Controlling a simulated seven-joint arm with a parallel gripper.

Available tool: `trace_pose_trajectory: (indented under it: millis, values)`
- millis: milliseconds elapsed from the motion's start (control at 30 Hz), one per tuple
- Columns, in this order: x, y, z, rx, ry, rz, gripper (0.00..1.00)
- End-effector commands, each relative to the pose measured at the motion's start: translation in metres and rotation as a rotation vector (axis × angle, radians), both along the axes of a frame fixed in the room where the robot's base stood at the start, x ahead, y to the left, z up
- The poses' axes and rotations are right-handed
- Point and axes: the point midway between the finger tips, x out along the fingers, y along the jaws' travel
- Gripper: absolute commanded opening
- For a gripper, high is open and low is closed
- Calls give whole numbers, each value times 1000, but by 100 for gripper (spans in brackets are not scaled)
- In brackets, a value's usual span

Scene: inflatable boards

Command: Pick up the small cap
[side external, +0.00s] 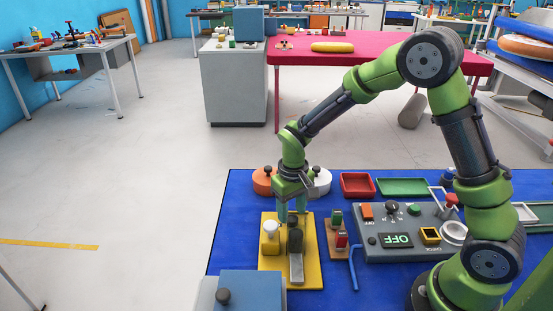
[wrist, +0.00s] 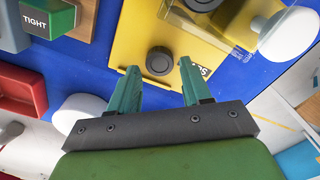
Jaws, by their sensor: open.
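A small dark round cap (wrist: 160,60) sits on the yellow board (wrist: 135,25) in the wrist view. In the side view a dark upright cylinder (side external: 295,238) stands on that board below my gripper (side external: 292,216); the fingers partly hide its top. My gripper also shows in the wrist view (wrist: 158,82). Its two green fingers are apart, with the dark cap between and just beyond their tips, and nothing is held. I cannot tell whether the fingers are level with it. A white round-topped piece (side external: 270,228) stands on the board left of the cylinder; a white top also shows in the wrist view (wrist: 284,32).
A grey bar (side external: 297,268) lies at the front of the yellow board. Orange (side external: 264,183) and white (side external: 319,183) knobbed lids lie behind. A blue box (side external: 250,290) stands front left.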

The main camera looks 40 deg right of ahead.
Motion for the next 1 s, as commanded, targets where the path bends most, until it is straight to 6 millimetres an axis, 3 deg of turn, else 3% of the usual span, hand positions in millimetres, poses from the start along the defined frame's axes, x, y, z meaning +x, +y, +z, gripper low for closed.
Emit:
trace_pose_trajectory:
  millis: [133, 367, 400, 667, 1000]
  values:
    - [0, 0, -16, 0, 1, -2, 48]
    - [0, 0, -18, 1, -1, -1, 48]
    - [0, 0, -18, 1, -1, -1, 47]
    - [0, 0, -18, 1, -1, -1, 7]
    - [1, 0, -8, 0, -5, -1, 6]
